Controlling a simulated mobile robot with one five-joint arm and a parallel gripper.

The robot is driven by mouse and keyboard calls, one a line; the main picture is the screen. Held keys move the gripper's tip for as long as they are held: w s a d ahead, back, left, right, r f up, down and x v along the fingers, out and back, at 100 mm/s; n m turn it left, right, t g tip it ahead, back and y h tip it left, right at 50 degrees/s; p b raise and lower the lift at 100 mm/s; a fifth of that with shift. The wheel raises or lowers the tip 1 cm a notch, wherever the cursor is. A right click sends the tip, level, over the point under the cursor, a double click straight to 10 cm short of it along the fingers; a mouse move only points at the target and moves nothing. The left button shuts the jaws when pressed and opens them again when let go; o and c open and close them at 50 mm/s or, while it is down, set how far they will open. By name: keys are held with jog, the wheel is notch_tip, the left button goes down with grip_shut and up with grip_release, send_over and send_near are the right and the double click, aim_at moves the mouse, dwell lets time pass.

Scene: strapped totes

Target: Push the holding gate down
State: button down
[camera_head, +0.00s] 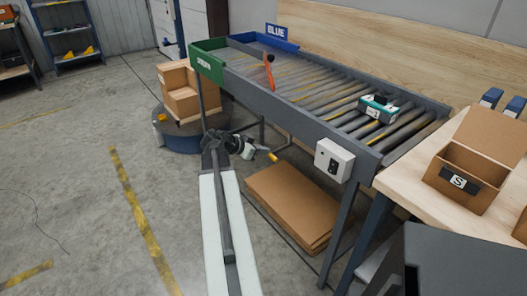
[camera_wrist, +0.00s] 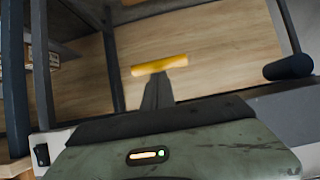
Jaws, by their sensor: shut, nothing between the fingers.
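The holding gate appears to be the upright orange-red bar (camera_head: 269,72) with a dark top, standing at the near side of the roller conveyor (camera_head: 285,98). My gripper (camera_head: 273,157) is shut and empty, with a yellow tip. In the head view it is low, below the conveyor's near rail and well under the gate, apart from it. The shut yellow tip also shows in the wrist view (camera_wrist: 160,65), over a plain brown surface. I cannot make out the gate in the wrist view.
A teal-and-white tote (camera_head: 378,108) sits on the rollers at the right. A grey control box (camera_head: 334,160) hangs on the near rail. Flat cardboard (camera_head: 294,203) lies under the conveyor. A cardboard bin (camera_head: 466,178) stands on the right bench. Open floor lies left.

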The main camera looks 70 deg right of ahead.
jog(key=d+r+p+v, duration=0.1)
jog(key=r+p+v, duration=0.1)
jog(key=p+v, duration=0.5)
jog(key=v, duration=0.5)
jog(key=shift+s, duration=0.35)
jog(key=shift+a, duration=0.1)
